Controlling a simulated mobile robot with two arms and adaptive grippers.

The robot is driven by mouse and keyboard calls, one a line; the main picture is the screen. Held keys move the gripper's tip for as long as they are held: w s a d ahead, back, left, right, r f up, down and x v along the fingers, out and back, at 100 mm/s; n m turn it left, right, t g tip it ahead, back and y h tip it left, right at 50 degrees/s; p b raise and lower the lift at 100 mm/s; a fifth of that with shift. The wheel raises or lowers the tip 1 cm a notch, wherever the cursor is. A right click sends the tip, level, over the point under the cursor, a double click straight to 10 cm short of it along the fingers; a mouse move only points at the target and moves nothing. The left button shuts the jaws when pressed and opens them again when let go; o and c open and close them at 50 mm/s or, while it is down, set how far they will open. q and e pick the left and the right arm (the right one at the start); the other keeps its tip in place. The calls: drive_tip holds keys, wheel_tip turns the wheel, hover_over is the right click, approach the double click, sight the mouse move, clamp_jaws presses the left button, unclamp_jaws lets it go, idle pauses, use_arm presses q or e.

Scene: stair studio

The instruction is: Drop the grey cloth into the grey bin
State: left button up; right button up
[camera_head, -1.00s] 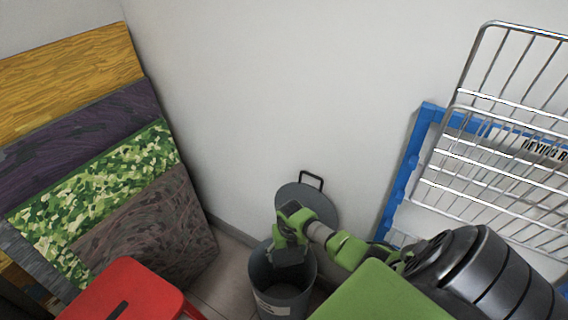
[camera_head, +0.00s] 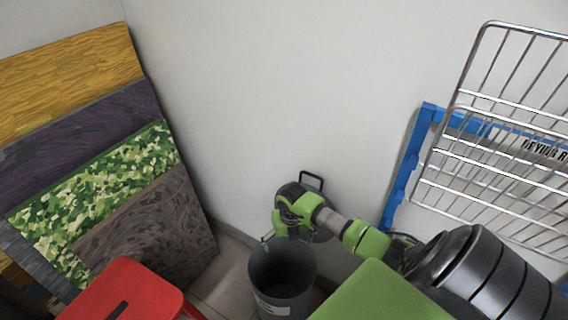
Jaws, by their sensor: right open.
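The grey bin (camera_head: 284,296) stands open on the floor at the bottom middle, against the wall, with a pale label on its front. Its round grey lid (camera_head: 322,236) stands up behind it, partly hidden by my right gripper. My right gripper (camera_head: 281,236) is open above the bin's back rim, and I see nothing held in it. I cannot make out the grey cloth; the inside of the bin is dark and its bottom is hidden. My left gripper is not in view.
A red stool (camera_head: 132,289) stands left of the bin. Several patterned panels (camera_head: 95,195) lean against the left wall. A blue-framed wire drying rack (camera_head: 480,170) stands on the right. The wall above the bin is clear.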

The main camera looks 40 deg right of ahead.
drive_tip(key=shift+s+a+r, duration=0.1)
drive_tip(key=shift+s+r, duration=0.05)
drive_tip(key=shift+r, duration=0.9)
drive_tip(key=shift+s+a+r, duration=0.1)
drive_tip(key=shift+r, duration=0.9)
